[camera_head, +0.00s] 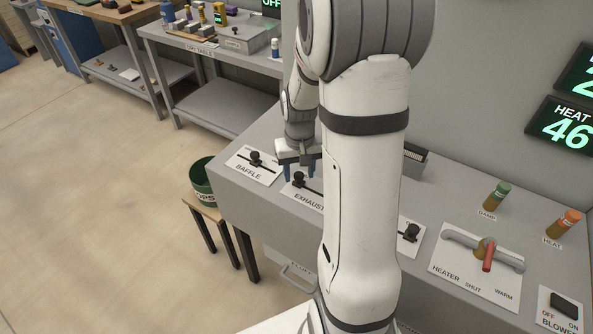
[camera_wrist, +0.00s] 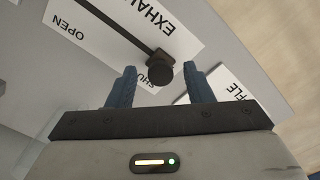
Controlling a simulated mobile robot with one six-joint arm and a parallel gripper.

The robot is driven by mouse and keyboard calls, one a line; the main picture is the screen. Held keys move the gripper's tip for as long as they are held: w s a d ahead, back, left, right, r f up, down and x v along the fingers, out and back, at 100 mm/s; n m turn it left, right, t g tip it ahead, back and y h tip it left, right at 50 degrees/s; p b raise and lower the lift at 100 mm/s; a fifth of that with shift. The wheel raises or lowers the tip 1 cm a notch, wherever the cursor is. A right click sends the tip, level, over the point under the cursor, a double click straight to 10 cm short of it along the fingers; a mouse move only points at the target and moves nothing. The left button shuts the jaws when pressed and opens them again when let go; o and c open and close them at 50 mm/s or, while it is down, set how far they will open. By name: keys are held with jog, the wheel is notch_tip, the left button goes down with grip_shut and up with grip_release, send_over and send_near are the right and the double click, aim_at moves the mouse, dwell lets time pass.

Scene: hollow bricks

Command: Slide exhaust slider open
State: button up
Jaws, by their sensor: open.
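The exhaust slider is a black knob (camera_head: 299,179) on a white plate labelled EXHAUST (camera_head: 305,200), partly hidden behind my arm. In the wrist view the knob (camera_wrist: 160,70) sits at the SHUT end of its dark slot. The word OPEN is at the slot's other end, upper left. My gripper (camera_head: 301,169) is above the plate with its blue fingers pointing down. In the wrist view its fingers (camera_wrist: 159,78) are open, with the knob in line with the gap between their tips. I see no contact with the knob.
The baffle slider (camera_head: 255,158) is close by on the left. Another slider (camera_head: 410,232) and the heater valve (camera_head: 486,252) are to the right of my arm. A green bin (camera_head: 203,180) stands on a stool at the bench's left end.

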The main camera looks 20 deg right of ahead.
jog(key=shift+c, duration=0.5)
grip_shut()
jog(key=shift+d, duration=0.1)
